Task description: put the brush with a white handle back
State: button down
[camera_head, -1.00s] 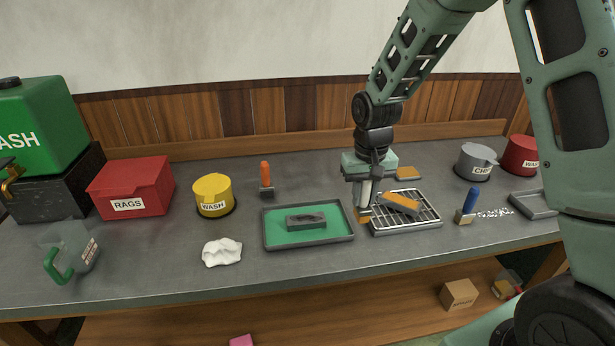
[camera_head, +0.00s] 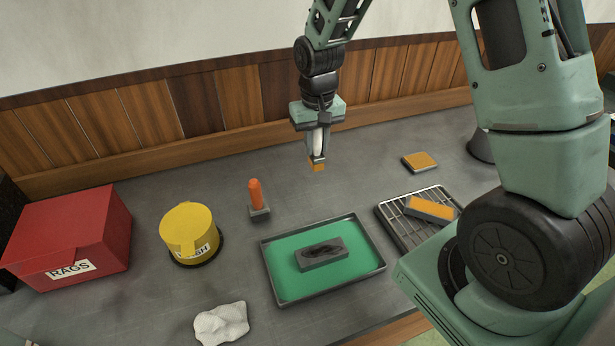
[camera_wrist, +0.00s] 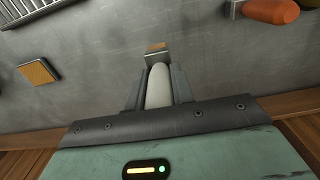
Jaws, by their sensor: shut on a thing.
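My gripper (camera_head: 318,143) is shut on the white-handled brush (camera_head: 317,145) and holds it up above the back of the bench. The brush's white handle also shows between the fingers in the wrist view (camera_wrist: 159,86). Its orange-tan head with a metal band points down in the head view, with bare bench beneath. An orange-handled brush (camera_head: 256,195) stands upright on the bench to the left of my gripper. It also shows at the top right of the wrist view (camera_wrist: 270,10).
A green tray (camera_head: 285,283) holds a grey block with a dark mark. To its right, a wire rack (camera_head: 393,212) bears an orange-topped block (camera_head: 431,208); another such block (camera_head: 420,161) lies behind. A yellow WASH pot (camera_head: 190,232), red RAGS box (camera_head: 75,238) and white cloth (camera_head: 222,323) are left.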

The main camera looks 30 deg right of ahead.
notch_tip(320, 180, down, 9)
jog(key=shift+f+p, duration=0.1)
jog(key=shift+p, duration=0.8)
jog(key=shift+f, duration=0.15)
jog(key=c, duration=1.2)
grip_release()
